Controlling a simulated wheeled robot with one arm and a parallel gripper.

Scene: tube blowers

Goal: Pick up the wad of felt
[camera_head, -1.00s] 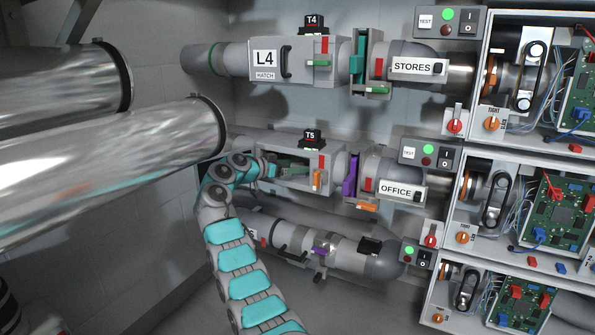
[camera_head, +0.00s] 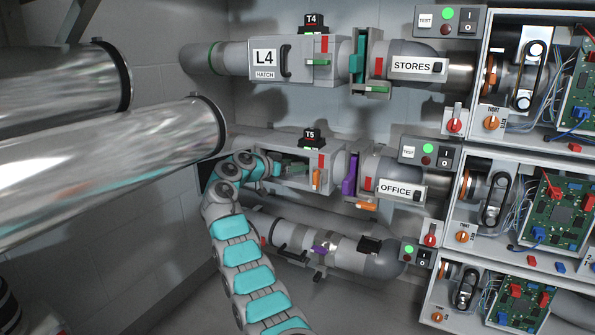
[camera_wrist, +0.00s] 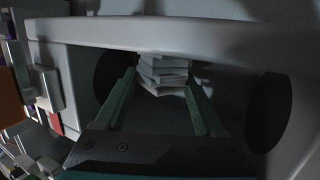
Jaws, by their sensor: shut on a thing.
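The wad of felt (camera_wrist: 163,74) shows in the wrist view as a pale grey, layered block between and just beyond the ends of my green fingers. My gripper (camera_wrist: 160,90) is shut on it, inside a grey box-shaped hatch housing. In the head view my gripper (camera_head: 293,167) reaches from the left into the open housing (camera_head: 322,178) below the black T5 tag. The wad cannot be made out in the head view. The far side of the wad is hidden in the wrist view.
The housing's pale edge (camera_wrist: 200,38) runs close above my fingers. Dark round pipe openings flank them. Large shiny pipes (camera_head: 100,150) fill the left. Control boards (camera_head: 560,210) stand at right.

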